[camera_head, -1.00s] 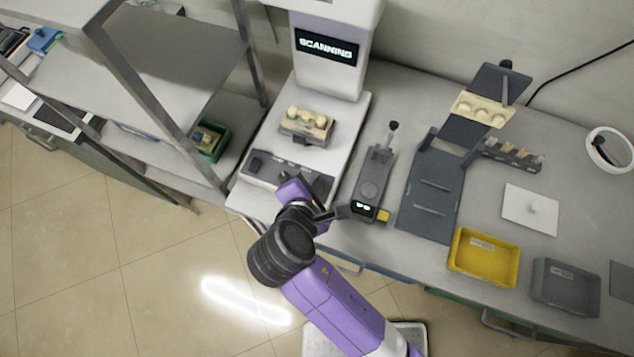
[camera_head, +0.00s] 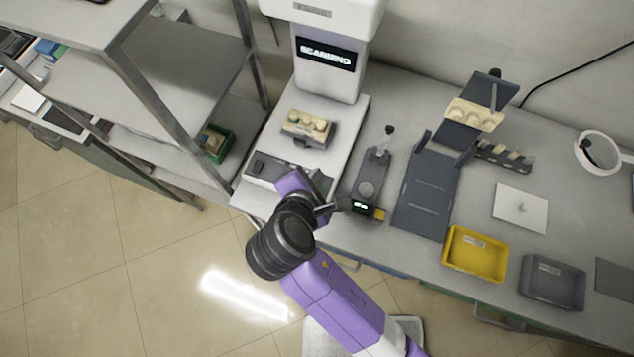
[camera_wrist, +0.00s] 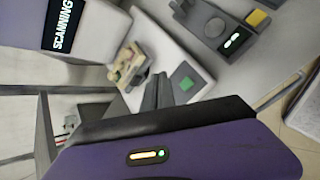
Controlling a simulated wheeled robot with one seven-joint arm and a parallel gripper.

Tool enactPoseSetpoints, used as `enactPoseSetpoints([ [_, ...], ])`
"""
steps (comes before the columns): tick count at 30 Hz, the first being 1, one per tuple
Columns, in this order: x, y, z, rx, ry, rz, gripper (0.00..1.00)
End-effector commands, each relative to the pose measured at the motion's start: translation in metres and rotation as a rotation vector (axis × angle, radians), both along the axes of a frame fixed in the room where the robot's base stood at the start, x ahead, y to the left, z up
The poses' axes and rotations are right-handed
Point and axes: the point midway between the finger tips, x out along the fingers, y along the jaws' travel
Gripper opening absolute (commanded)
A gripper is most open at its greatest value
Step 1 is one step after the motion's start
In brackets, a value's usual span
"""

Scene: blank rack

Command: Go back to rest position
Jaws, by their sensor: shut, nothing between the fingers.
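My gripper (camera_wrist: 158,92) shows in the wrist view with its two dark fingers together and nothing between them. In the head view my purple and black arm rises from the bottom, and its wrist end is over the front edge of the scanner's white base; the fingertips are hard to make out there. The white scanner (camera_head: 325,62) has a lit screen reading SCANNING. A beige block with round pieces (camera_head: 307,124) sits on its base, apart from my gripper. The block also shows in the wrist view (camera_wrist: 130,65).
A metal shelf (camera_head: 185,70) with a green bin (camera_head: 216,157) stands left. Open floor lies lower left.

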Motion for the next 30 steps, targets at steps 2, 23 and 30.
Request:
enactPoseSetpoints([
  [2, 0.000, 0.000, 0.000, 0.000, 0.000, 0.000, 0.00],
  [23, 0.000, 0.000, 0.000, 0.009, -0.002, -0.009, 0.00],
  [30, 0.021, 0.050, 0.029, 0.356, -0.148, -0.025, 0.00],
])
